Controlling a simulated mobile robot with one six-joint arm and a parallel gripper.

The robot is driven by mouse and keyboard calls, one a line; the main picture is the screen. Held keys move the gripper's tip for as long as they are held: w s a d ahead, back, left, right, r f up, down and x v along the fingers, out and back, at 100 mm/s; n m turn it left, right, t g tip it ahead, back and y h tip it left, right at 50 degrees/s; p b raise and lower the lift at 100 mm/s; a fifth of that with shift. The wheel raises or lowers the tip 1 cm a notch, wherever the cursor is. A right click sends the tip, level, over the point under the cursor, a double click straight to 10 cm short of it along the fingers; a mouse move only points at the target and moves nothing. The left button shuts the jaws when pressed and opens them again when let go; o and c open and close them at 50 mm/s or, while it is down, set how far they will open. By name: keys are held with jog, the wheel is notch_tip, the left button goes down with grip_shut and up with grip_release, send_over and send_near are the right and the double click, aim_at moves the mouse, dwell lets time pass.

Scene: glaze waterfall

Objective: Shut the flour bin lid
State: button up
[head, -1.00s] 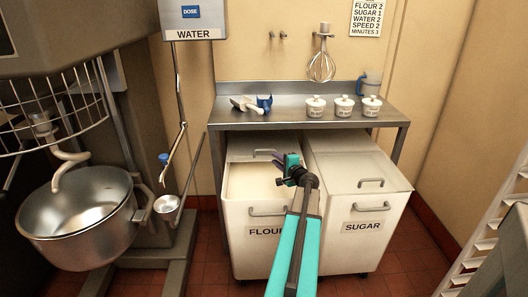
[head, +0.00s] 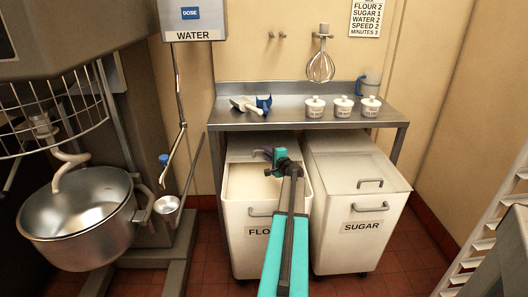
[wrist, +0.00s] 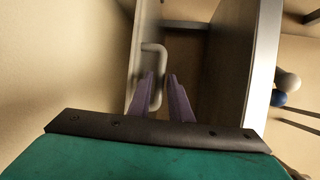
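The flour bin (head: 240,215) is the left white bin under the steel table. Its front part is open and shows pale flour (head: 254,184). Its lid (head: 250,145) is back, toward the rear of the bin under the table. My gripper (head: 264,154) is above the bin's rear part, at the lid. In the wrist view, a grey bar handle (wrist: 154,48) on a pale panel is just ahead of the purple fingers (wrist: 162,88). The fingers are apart, and the handle's lower end lies close to the gap between them; contact cannot be told.
The sugar bin (head: 362,243), with a closed lid and handle (head: 370,183), stands close on the right. The steel table (head: 300,117) overhangs both bins and holds a scoop and several white pots. A mixer bowl (head: 80,215) is at left.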

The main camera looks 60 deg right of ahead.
jog(key=shift+x, duration=1.65)
jog(key=c, duration=0.4)
